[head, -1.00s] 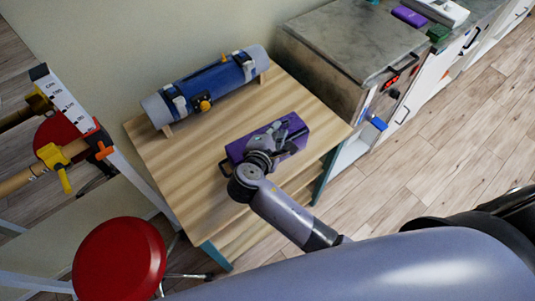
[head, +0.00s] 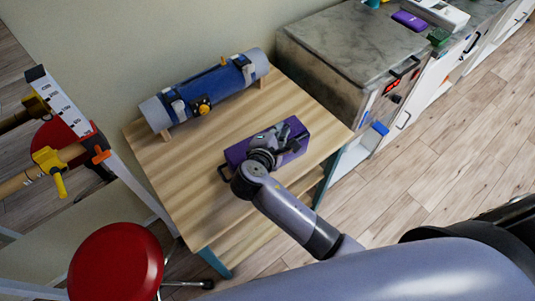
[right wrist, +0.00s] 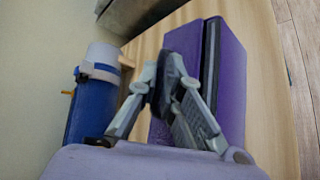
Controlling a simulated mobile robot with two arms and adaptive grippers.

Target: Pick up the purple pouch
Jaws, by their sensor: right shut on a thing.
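The purple pouch (head: 238,153) lies on the wooden table (head: 190,155), with a dark handle loop at its left end. My right gripper (head: 283,136) is over the pouch from above and shut on it, covering part of its top. In the right wrist view the fingers (right wrist: 172,85) are close together at the dark strip along the top of the pouch (right wrist: 231,85). The pouch still appears to rest on the table; I cannot see a gap under it. My left gripper is not in view.
A blue roll with straps (head: 215,90) lies on wooden supports at the table's back. A grey-topped cabinet (head: 345,45) stands right of the table. A red stool (head: 115,262) is at the front left. A frame with yellow clamps (head: 50,160) stands at the left.

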